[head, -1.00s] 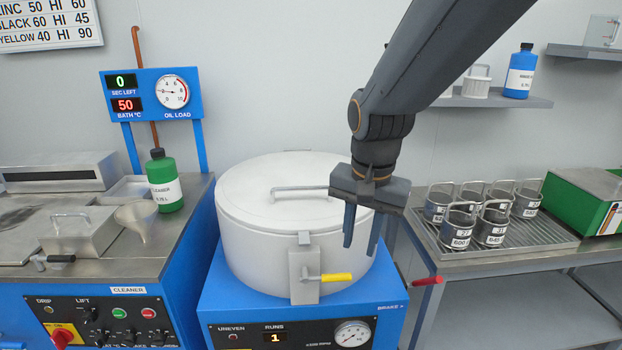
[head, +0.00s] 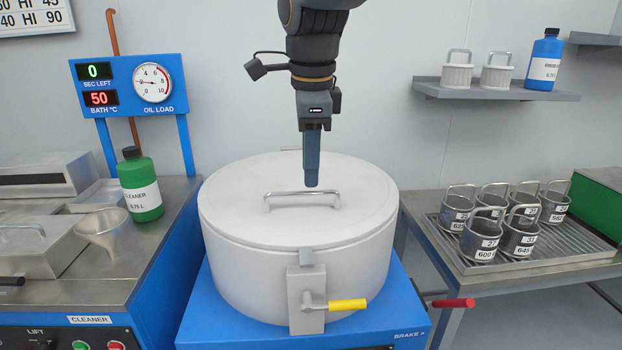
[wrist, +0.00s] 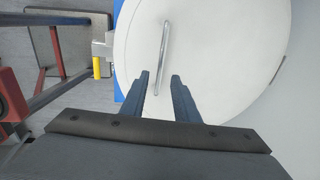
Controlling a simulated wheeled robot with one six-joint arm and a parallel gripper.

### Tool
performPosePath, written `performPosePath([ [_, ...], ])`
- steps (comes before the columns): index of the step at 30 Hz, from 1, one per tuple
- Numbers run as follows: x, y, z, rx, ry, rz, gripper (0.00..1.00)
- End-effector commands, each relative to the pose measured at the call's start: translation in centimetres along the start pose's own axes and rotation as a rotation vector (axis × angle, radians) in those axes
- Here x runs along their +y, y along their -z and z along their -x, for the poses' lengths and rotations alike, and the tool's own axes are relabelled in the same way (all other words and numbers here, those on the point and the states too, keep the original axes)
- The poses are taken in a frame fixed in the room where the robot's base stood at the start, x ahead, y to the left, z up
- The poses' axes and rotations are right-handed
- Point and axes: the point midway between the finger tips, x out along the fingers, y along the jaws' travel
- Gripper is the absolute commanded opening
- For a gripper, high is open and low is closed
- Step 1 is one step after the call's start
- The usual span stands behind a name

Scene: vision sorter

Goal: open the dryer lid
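The dryer is a wide white drum whose round lid (head: 235,185) is down, with a bar handle (head: 302,198) across its top. A grey latch block (head: 305,295) with a yellow-gripped lever (head: 347,305) sits on the drum's front. My gripper (head: 311,184) points down above the lid, close to the handle, and shows edge-on in the head view. In the wrist view my gripper (wrist: 159,82) has two fingers apart with nothing between them. The handle (wrist: 163,58) lies beyond the fingertips there, over the lid (wrist: 220,60); the yellow lever (wrist: 98,67) is at left.
A red-gripped brake lever (head: 453,303) sticks out at the dryer's right. The left bench holds a green cleaner bottle (head: 141,187) and a funnel (head: 103,228). Several labelled baskets stand on a drain rack (head: 550,258) at right. A shelf (head: 495,90) is on the back wall.

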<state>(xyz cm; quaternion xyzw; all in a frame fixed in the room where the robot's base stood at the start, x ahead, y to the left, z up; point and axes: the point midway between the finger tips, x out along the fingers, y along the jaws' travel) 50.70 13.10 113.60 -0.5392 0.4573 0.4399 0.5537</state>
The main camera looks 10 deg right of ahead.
Motion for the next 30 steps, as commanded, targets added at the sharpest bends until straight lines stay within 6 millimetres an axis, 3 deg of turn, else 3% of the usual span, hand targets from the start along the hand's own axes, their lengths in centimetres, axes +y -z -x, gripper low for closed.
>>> performPosePath([
  [7,0.0,0.2,-3.1,0.001,-0.002,-0.001,0.28],
  [18,-0.1,0.2,-3.8,0.001,0.001,-0.003,0.28],
  [24,-0.1,0.2,-3.8,0.001,0.001,-0.002,0.00],
  [30,-0.1,0.2,-3.7,0.001,0.001,-0.002,0.00],
])
